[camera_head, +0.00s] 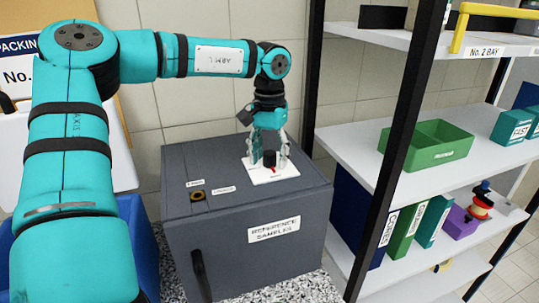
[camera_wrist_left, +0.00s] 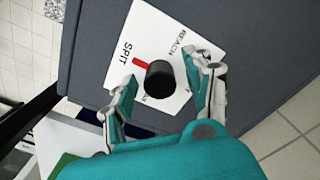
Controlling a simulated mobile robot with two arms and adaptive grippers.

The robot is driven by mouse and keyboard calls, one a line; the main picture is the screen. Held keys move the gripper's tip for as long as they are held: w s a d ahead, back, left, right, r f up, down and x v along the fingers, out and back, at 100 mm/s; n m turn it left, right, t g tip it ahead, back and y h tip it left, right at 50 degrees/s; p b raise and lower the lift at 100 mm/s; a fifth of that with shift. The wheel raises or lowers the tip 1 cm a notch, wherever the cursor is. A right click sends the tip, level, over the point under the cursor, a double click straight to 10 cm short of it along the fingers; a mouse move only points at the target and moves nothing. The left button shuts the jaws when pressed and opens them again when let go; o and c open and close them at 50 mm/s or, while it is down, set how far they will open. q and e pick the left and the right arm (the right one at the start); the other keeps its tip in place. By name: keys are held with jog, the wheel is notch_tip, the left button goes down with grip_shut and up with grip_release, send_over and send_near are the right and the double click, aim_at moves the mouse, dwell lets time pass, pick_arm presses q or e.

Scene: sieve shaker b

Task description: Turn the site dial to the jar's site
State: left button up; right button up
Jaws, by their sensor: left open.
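The site dial is a black round knob (camera_head: 269,158) with a red pointer on a white plate (camera_head: 287,170), on top of a dark grey cabinet. In the left wrist view the knob (camera_wrist_left: 159,79) sits between the fingers of my left gripper (camera_wrist_left: 165,95), with gaps at both sides. The fingers are open and point down at the plate; the gripper also shows in the head view (camera_head: 269,150). The red pointer (camera_wrist_left: 143,63) points up-left in the wrist view, near the word SPIT. I cannot identify the jar.
The grey cabinet (camera_head: 190,240) is labelled REFERENCE SAMPLES. Shelves at right hold a green tray (camera_head: 425,150), binders (camera_head: 405,228) and a purple block (camera_head: 458,223). A black shelf post (camera_head: 392,160) stands right of the cabinet.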

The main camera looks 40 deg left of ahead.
aim_at(270, 153)
pick_arm(q)
notch_tip(270, 153, up, 12)
dwell(0.5)
dwell(0.5)
